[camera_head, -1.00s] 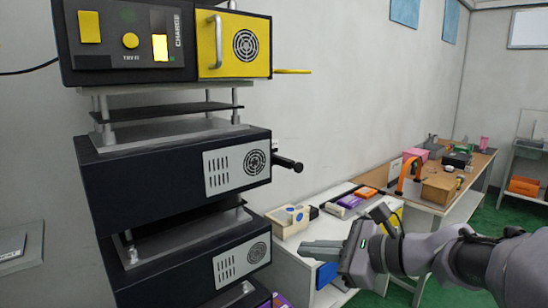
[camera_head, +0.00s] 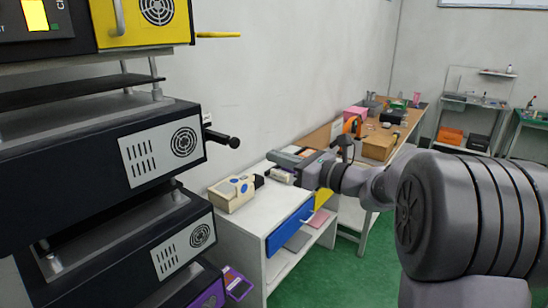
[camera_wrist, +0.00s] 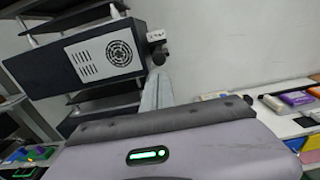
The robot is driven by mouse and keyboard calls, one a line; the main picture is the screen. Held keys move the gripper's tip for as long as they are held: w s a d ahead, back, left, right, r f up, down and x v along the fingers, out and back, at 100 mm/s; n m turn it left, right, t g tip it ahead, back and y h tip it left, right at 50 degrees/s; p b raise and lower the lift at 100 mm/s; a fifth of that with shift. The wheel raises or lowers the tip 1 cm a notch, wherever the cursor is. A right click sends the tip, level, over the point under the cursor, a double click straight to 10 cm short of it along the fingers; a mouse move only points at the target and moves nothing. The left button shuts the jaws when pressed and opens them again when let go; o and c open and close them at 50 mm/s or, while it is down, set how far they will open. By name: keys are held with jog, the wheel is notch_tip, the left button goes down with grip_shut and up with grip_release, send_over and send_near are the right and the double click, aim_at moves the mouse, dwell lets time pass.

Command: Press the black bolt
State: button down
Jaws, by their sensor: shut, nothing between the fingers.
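The black bolt (camera_head: 222,138) sticks out from the right side of the upper black box (camera_head: 105,150) in the stack, ending in a round knob. In the wrist view the bolt (camera_wrist: 158,48) is near the top middle, just beyond my fingertips. My gripper (camera_head: 275,158) is shut and empty. In the head view it appears right of the bolt and slightly lower, apart from it. In the wrist view my shut fingers (camera_wrist: 157,85) point up toward the bolt. I cannot tell the exact gap in depth.
A yellow unit (camera_head: 145,22) with a yellow rod (camera_head: 218,34) tops the stack. A lower black box (camera_head: 125,245) stands beneath. A white table (camera_head: 250,228) holds a beige box (camera_head: 232,194) near my gripper. Green floor (camera_head: 345,275) is clear at the lower right.

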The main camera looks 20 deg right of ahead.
aim_at(237, 143)
jog(key=b+x, duration=0.1)
jog(key=x, duration=0.9)
jog(key=shift+w+a+b, duration=0.15)
jog(key=shift+w+b, duration=0.05)
jog(key=shift+b, duration=0.1)
jog(key=shift+w, duration=0.1)
jog(key=shift+w+a+r, duration=0.1)
jog(key=shift+w+a, duration=0.05)
jog(key=p+x, duration=0.2)
jog(key=x, duration=0.2)
